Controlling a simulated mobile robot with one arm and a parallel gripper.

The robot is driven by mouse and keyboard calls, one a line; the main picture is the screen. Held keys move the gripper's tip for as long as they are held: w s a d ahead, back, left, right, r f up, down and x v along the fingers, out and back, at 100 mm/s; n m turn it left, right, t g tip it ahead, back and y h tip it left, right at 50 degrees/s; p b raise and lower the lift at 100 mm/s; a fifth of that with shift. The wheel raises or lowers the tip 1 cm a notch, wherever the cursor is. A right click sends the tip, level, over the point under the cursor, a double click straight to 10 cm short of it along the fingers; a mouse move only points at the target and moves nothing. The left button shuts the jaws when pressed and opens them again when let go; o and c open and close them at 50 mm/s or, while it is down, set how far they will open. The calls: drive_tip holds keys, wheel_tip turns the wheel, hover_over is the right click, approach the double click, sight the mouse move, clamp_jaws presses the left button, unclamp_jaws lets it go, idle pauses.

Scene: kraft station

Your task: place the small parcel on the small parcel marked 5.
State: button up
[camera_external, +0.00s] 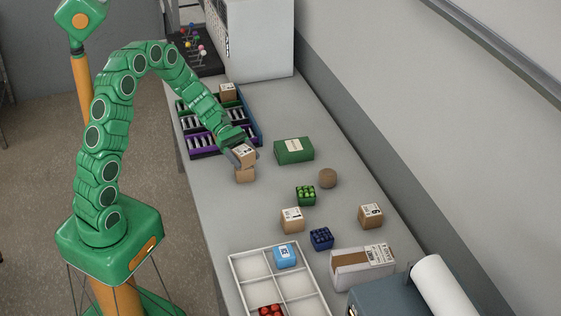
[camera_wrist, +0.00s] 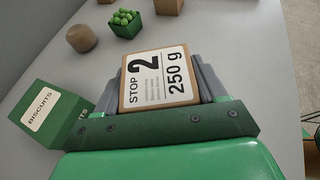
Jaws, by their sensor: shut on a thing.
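My gripper (camera_external: 240,150) is shut on a small brown parcel with a white label, which reads "STOP 2, 250 g" in the wrist view (camera_wrist: 157,78). The fingers of my gripper (camera_wrist: 163,88) flank it on both sides. Another small brown parcel (camera_external: 245,174) stands directly below it on the table; its marking cannot be read, and the held parcel hides its top. I cannot tell whether the two touch. The wrist view does not show the lower parcel.
Nearby stand a green biscuits box (camera_external: 294,150), a round brown container (camera_external: 327,178) and a green crate (camera_external: 306,196). Labelled parcels (camera_external: 292,221) (camera_external: 371,216) stand farther forward. A rack (camera_external: 205,148) lies behind my gripper; a white divided tray (camera_external: 238,270) is at the front.

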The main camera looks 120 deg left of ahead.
sight(238, 148)
drive_tip(key=shift+f, duration=0.3)
drive_tip(key=o, duration=1.2)
drive_tip(key=shift+o, duration=0.2)
drive_tip(key=shift+s+a+r, duration=0.1)
drive_tip(key=shift+r, duration=0.1)
drive_tip(key=shift+v, duration=1.9)
